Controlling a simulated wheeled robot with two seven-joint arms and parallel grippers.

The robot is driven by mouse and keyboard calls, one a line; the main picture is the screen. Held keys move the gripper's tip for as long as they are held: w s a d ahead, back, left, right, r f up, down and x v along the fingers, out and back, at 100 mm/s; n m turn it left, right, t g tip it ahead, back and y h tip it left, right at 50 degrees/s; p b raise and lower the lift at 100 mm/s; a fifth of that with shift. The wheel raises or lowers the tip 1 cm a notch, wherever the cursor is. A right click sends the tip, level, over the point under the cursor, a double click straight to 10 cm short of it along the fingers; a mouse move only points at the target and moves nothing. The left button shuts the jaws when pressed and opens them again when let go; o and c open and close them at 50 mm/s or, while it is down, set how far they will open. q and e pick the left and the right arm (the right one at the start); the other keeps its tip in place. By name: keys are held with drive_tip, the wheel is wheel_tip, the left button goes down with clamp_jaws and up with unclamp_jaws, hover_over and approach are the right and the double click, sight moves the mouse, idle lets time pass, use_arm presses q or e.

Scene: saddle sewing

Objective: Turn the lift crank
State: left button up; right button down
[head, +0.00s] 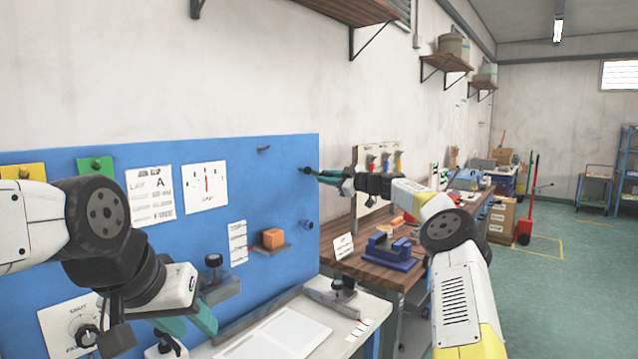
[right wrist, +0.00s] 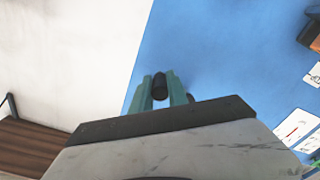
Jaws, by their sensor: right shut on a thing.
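A small black handle knob (head: 307,170), which looks like the crank's grip, is near the upper right edge of the blue panel (head: 275,185). My right gripper (head: 322,175) reaches it from the right and is shut on it. In the right wrist view the dark knob (right wrist: 159,86) sits between the two teal fingertips (right wrist: 160,92), in front of the blue panel. The rest of the crank is hidden. My left gripper (head: 190,322) is low at the left in front of the panel, its teal fingers partly overlapped, so its opening is unclear.
An orange block (head: 273,238) rests on a small panel shelf. A white bench (head: 350,305) lies below. A wooden workbench (head: 385,262) with a blue vise (head: 391,252) stands to the right. A wooden wall shelf (head: 350,10) is above.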

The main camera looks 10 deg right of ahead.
drive_tip(key=shift+w+d+r+n, duration=0.15)
drive_tip(key=shift+r+n, duration=0.2)
drive_tip(key=shift+n, duration=0.25)
drive_tip(key=shift+w+d+r+n, duration=0.1)
drive_tip(key=shift+r+n, duration=0.2)
drive_tip(key=shift+n, duration=0.3)
drive_tip(key=shift+r, duration=0.1)
drive_tip(key=c, duration=1.3)
unclamp_jaws()
drive_tip(key=shift+s, duration=0.1)
drive_tip(key=v, duration=0.7)
drive_tip(key=shift+s+d, duration=0.25)
drive_tip(key=shift+s, duration=0.05)
